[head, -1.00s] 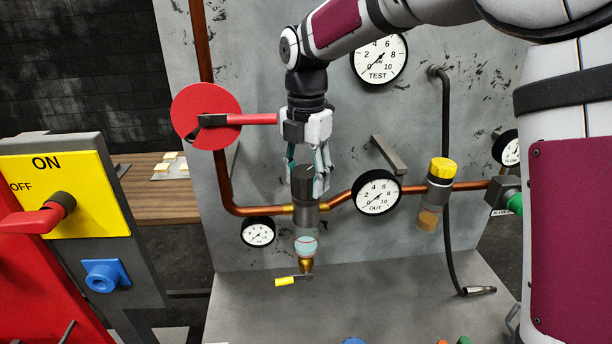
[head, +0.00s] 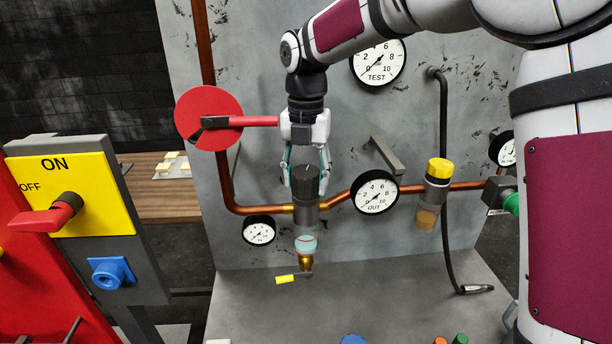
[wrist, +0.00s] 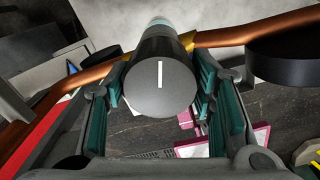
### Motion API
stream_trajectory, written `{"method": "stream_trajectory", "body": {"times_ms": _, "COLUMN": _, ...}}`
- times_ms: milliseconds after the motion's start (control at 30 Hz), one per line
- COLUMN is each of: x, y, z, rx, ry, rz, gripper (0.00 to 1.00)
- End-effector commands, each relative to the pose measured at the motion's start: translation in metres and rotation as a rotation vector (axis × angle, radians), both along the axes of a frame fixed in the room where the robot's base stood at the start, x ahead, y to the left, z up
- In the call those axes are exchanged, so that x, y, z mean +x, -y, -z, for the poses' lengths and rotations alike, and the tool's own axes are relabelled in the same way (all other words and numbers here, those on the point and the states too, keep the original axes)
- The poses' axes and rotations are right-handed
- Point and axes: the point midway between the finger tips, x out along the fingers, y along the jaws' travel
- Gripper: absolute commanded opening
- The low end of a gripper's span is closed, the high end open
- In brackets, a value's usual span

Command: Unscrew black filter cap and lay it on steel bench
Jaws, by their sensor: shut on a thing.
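The black filter cap (head: 305,180) sits upright on top of the grey filter body (head: 306,216), in line with the copper pipe. In the wrist view the cap (wrist: 161,88) shows its round top with a white line running straight up and down. My gripper (head: 306,185) comes down from above with its fingers on both sides of the cap. In the wrist view the teal finger pads flank the cap, and the gripper is shut on it. The steel bench (head: 400,300) lies below the panel. The clear bowl (head: 305,245) hangs under the filter body.
A yellow-handled valve (head: 286,279) hangs below the bowl. The OUT gauge (head: 375,192) and a yellow-capped unit (head: 437,182) stand to the right. A red disc with a lever (head: 207,118) is at the left. Several coloured caps lie at the bench's front; its middle is clear.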

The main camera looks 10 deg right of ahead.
Motion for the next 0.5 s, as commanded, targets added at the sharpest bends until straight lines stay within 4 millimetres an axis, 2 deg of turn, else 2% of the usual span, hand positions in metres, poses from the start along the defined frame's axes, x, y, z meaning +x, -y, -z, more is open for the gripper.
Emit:
{"method": "stream_trajectory", "body": {"times_ms": 167, "x": -0.0012, "y": 0.0002, "z": 0.0019, "rx": -0.001, "ry": -0.006, "rz": -0.017, "gripper": 0.21}}
{"method": "stream_trajectory", "body": {"times_ms": 333, "x": -0.0017, "y": 0.0001, "z": 0.0013, "rx": 0.001, "ry": -0.006, "rz": -0.150, "gripper": 0.21}}
{"method": "stream_trajectory", "body": {"times_ms": 500, "x": -0.0011, "y": -0.0002, "z": 0.0018, "rx": -0.001, "ry": -0.005, "rz": -0.191, "gripper": 0.21}}
